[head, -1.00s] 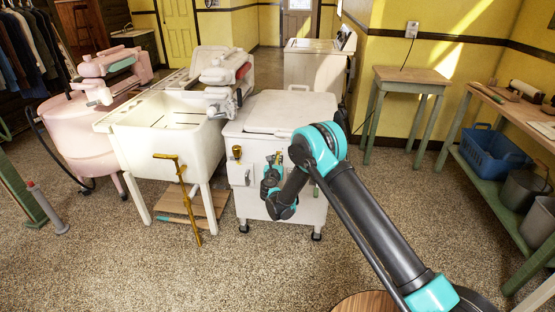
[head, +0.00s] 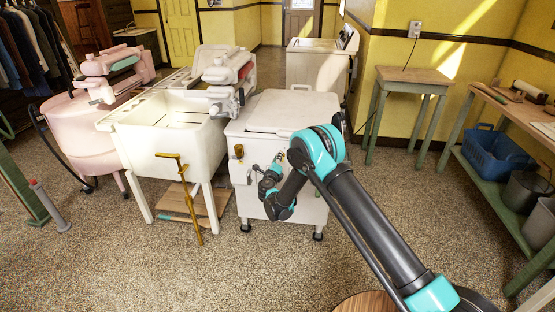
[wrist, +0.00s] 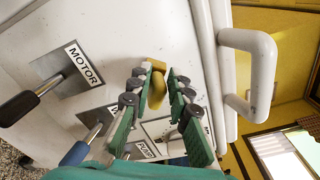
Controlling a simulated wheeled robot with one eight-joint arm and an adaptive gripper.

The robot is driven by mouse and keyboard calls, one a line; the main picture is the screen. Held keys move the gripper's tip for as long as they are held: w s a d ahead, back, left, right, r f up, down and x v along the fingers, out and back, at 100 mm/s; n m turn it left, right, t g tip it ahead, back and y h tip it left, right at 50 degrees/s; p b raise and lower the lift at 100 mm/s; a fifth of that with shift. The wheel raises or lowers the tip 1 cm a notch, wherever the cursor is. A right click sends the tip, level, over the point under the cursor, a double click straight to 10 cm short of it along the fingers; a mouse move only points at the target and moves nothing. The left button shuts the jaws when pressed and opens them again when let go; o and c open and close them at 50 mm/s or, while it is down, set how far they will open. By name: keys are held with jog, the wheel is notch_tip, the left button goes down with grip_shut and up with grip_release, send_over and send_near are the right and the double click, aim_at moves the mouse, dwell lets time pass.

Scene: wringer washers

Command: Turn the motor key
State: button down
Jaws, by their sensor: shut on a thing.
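In the wrist view a rounded brass-yellow piece (wrist: 157,90), which looks like the key, sits between the fingers of my gripper (wrist: 160,77) on the white washer's front panel. The gripper is shut on it; the fingers hide part of its sides. A plate marked MOTOR (wrist: 84,64) lies left of the fingers, beside a lever with a black grip (wrist: 20,106). In the head view my gripper (head: 279,163) is at the upper front of the white cabinet washer (head: 300,200), and the key cannot be made out there.
A blue-gripped lever (wrist: 76,153) and more label plates are near the fingers. A white handle (wrist: 262,75) juts out at right. In the head view a brass fitting (head: 239,151) is left of my gripper.

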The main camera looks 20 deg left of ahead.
jog(key=shift+w+d+r+h, duration=0.15)
jog(key=shift+w+d+h, duration=0.2)
jog(key=shift+d, duration=0.25)
jog(key=c, duration=1.3)
grip_release()
jog(key=shift+d, duration=0.15)
jog(key=o, duration=0.6)
jog(key=shift+s+a, duration=0.1)
jog(key=shift+a, duration=0.15)
jog(key=shift+s+a, duration=0.1)
jog(key=shift+s, duration=0.3)
jog(key=shift+s+d, duration=0.2)
jog(key=shift+s, duration=0.85)
jog(key=shift+s+d, duration=0.25)
jog(key=shift+s, duration=0.75)
jog(key=shift+s+d, duration=0.2)
jog(key=shift+s, duration=0.85)
jog(key=shift+r, duration=0.1)
